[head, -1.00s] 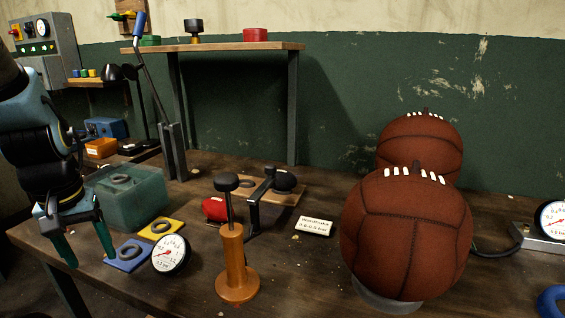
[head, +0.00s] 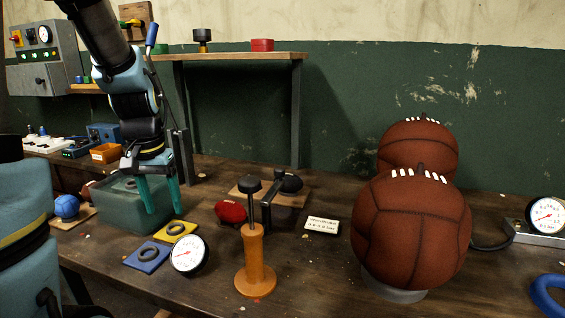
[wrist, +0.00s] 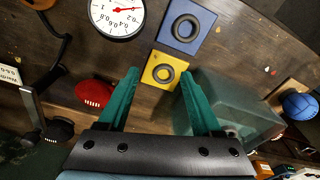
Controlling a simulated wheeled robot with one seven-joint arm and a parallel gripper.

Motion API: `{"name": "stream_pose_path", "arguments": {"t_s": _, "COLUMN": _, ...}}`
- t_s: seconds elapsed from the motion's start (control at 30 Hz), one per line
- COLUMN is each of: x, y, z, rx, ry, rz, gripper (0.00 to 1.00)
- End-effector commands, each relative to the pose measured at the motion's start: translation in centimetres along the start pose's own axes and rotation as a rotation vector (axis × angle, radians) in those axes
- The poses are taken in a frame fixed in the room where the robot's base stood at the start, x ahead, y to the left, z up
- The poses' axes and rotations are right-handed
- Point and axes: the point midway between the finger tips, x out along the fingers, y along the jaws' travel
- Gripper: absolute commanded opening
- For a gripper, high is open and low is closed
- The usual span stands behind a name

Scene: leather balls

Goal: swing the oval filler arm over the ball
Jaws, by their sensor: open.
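A dark bracket with a flat arm (head: 267,190) stands on the bench behind the wooden-handled pump; it looks like the oval filler arm, and its bar also shows in the wrist view (wrist: 31,106). A black oval pad or ball (head: 291,183) sits by its far end. A red oval ball (head: 230,212) lies left of the bracket; it is left of my fingers in the wrist view (wrist: 94,93). My gripper (head: 163,208) points down in front of the green translucent box, open and empty, well left of the bracket. The wrist view shows its teal fingers apart (wrist: 158,75).
The wooden pump (head: 255,262) stands upright in front of the bracket. The green box (head: 115,205), blue tile (head: 147,257), yellow tile (head: 175,232) and round gauge (head: 189,254) are near my gripper. Two large brown balls, the nearer one (head: 412,230) on a stand, fill the right.

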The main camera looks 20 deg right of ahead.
Motion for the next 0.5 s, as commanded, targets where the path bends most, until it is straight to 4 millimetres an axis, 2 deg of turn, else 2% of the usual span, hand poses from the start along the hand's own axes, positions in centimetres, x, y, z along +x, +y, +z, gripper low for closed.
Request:
{"name": "stream_pose_path", "arguments": {"t_s": 0.27, "x": -2.2, "y": 3.2, "z": -5.3, "rx": 0.204, "ry": -0.019, "rz": 0.016, "gripper": 0.66}}
{"name": "stream_pose_path", "arguments": {"t_s": 0.37, "x": -3.6, "y": 5.6, "z": -8.0, "rx": 0.326, "ry": -0.03, "rz": 0.024, "gripper": 0.66}}
{"name": "stream_pose_path", "arguments": {"t_s": 0.5, "x": -5.7, "y": 10.1, "z": -11.9, "rx": 0.529, "ry": -0.047, "rz": 0.035, "gripper": 0.66}}
